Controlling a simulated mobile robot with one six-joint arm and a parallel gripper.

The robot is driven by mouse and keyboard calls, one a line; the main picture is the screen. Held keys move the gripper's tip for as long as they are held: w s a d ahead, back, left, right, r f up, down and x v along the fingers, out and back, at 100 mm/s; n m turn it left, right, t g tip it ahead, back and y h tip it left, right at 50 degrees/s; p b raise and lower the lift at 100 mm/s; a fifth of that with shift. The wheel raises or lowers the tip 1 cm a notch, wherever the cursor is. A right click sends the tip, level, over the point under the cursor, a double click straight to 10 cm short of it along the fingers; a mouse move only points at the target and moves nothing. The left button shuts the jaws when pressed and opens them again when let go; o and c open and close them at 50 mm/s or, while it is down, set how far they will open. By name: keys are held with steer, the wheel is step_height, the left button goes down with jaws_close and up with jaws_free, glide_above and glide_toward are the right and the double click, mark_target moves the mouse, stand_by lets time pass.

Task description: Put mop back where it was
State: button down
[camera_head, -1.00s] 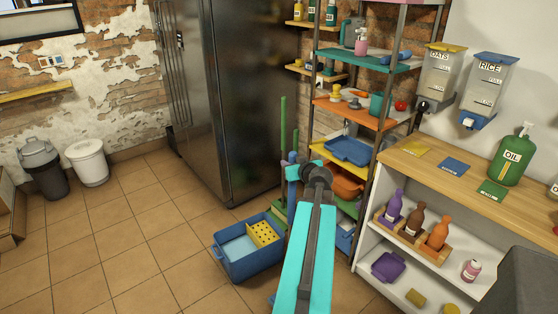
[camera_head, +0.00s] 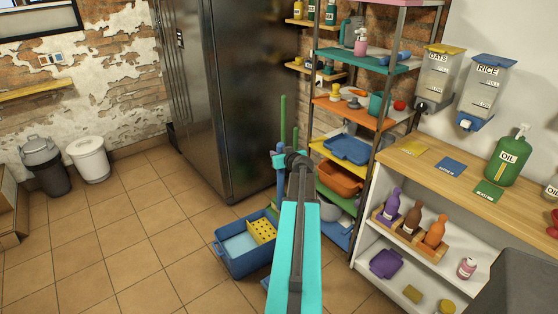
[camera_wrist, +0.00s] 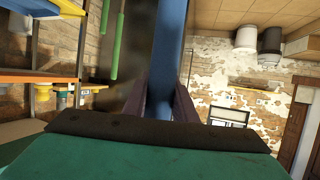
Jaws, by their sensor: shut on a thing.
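My gripper (camera_wrist: 166,100) is shut on a blue pole, which I take to be the handle of the mop (camera_wrist: 169,45). In the head view the upper part of the mop (camera_head: 280,171) stands about upright just left of my arm's end. My gripper (camera_head: 277,160) shows there only in part. The mop's lower end is hidden or not clear. A blue bucket (camera_head: 226,255) with a yellow wringer (camera_head: 262,231) stands on the floor, left of my arm.
Two green poles (camera_head: 283,120) stand behind the mop, beside the dark fridge (camera_head: 225,80). A loaded shelf rack (camera_head: 372,110) is close on the right, then a white cabinet with a wooden top (camera_head: 420,168). The tiled floor (camera_head: 120,240) on the left is clear.

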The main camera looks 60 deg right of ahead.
steer(key=shift+f, duration=0.15)
steer(key=shift+f+p, duration=0.6)
steer(key=shift+f, duration=1.1)
steer(key=c, duration=1.4)
jaws_free()
steer(key=shift+c, duration=0.2)
steer(key=b+v, duration=0.3)
steer(key=v, duration=0.9)
